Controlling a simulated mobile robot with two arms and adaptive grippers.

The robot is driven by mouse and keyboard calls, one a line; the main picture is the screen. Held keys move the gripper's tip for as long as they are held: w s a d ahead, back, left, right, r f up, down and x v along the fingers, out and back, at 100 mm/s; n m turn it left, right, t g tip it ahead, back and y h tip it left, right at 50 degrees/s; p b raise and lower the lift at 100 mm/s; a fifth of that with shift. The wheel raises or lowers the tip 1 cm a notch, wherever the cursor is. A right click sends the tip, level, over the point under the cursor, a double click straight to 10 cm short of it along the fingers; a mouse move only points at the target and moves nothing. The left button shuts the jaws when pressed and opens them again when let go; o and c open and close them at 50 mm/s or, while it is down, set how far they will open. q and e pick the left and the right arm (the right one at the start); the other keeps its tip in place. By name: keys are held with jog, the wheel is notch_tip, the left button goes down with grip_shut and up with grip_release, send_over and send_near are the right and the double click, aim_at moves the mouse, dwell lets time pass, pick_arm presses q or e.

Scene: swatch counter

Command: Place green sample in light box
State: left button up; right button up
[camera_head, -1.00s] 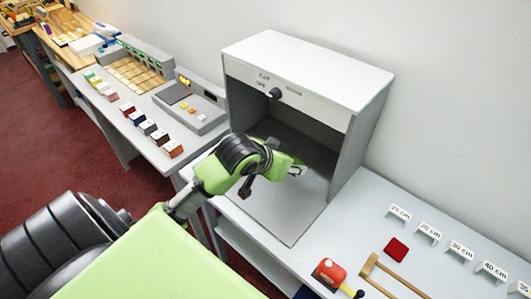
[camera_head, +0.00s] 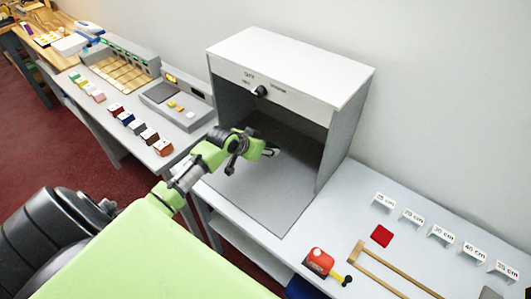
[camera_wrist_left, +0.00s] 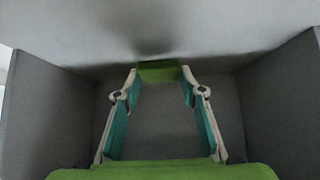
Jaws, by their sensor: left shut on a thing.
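The light box (camera_head: 290,75) is a white-topped grey box with an open front and a dark knob, standing on the counter. My left gripper (camera_head: 273,151) reaches in through its open front, over the grey floor. In the left wrist view the gripper (camera_wrist_left: 160,82) is shut on the green sample (camera_wrist_left: 158,71), a small green piece between the fingertips. The box's grey walls are on both sides of it. I cannot tell whether the sample touches the floor or back wall. In the head view the sample is not clearly visible. My right gripper is out of view.
A red square (camera_head: 382,236), a red-and-yellow tool (camera_head: 318,262), a wooden frame (camera_head: 385,270) and distance signs (camera_head: 412,216) are right of the box. Several coloured blocks (camera_head: 127,117) and a grey device (camera_head: 178,103) are on the left table. The box floor (camera_head: 265,205) looks clear.

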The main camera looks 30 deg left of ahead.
pick_arm(q)
jog(key=shift+w+a+f, duration=0.1)
jog(key=shift+a+f, duration=0.1)
jog(key=shift+f, duration=0.15)
jog(key=shift+f+p, duration=0.7)
jog(key=shift+f, duration=0.7)
jog(key=shift+f, duration=0.1)
jog(key=o, duration=0.8)
jog(key=shift+r, duration=0.2)
jog(key=b+v, duration=0.1)
jog(key=v, duration=1.1)
jog(key=shift+d+f, duration=0.1)
